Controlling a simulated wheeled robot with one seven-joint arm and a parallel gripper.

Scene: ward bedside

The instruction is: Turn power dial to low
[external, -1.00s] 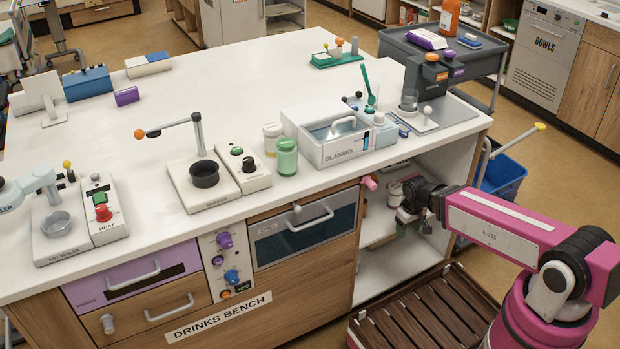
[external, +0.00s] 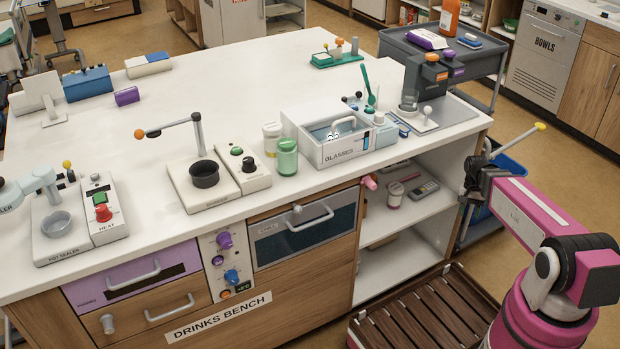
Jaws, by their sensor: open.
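No dial in view carries a readable "power" label, so I cannot tell which one is the power dial. A control panel on the bench front has a purple knob (external: 224,240), a smaller purple knob (external: 217,260) and a blue knob (external: 232,276). On the bench top, a white control box (external: 241,171) has a black knob (external: 248,164). A box marked HEAT (external: 104,222) has a red knob (external: 103,213). The dial settings are too small to read. My gripper (external: 466,212) is open and empty at the bench's right end, far from all these knobs.
The white bench top (external: 240,95) is mostly clear at the back. A glasses drawer box (external: 338,150) and a green jar (external: 287,157) stand near its front edge. An open shelf (external: 405,205) and slatted wooden platform (external: 420,315) lie below. A grey cart (external: 400,42) stands behind.

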